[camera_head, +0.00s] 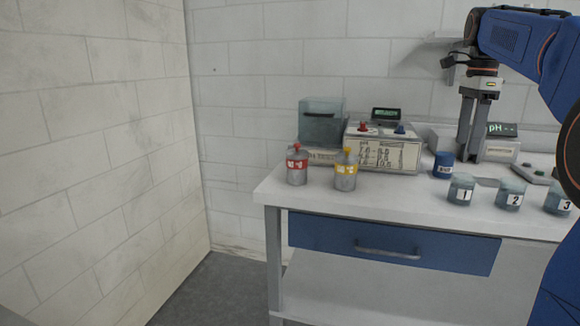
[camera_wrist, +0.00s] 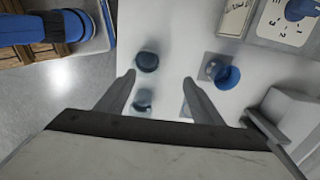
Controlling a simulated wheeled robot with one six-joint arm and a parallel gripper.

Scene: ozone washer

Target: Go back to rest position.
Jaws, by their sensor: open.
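My gripper (camera_head: 472,132) is above the right part of the white bench (camera_head: 310,194), pointing down, with nothing between its fingers. In the wrist view the fingers (camera_wrist: 159,78) are spread wide over the bench top. Beneath them are a dark round beaker (camera_wrist: 146,62) and a second beaker (camera_wrist: 142,98) below it. A blue round container (camera_wrist: 227,77) shows just right of the right finger; in the head view the blue container (camera_head: 443,165) stands left of the gripper's lower end. My blue arm reaches in from the right.
Beakers labelled 1 (camera_head: 461,189), 2 (camera_head: 510,195) and 3 (camera_head: 559,200) stand along the front edge. Red-marked (camera_head: 297,167) and yellow-marked (camera_head: 345,171) bottles stand at left. A control box (camera_head: 384,148) and pH meter (camera_head: 500,146) are behind. Floor at left (camera_head: 215,290) is clear.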

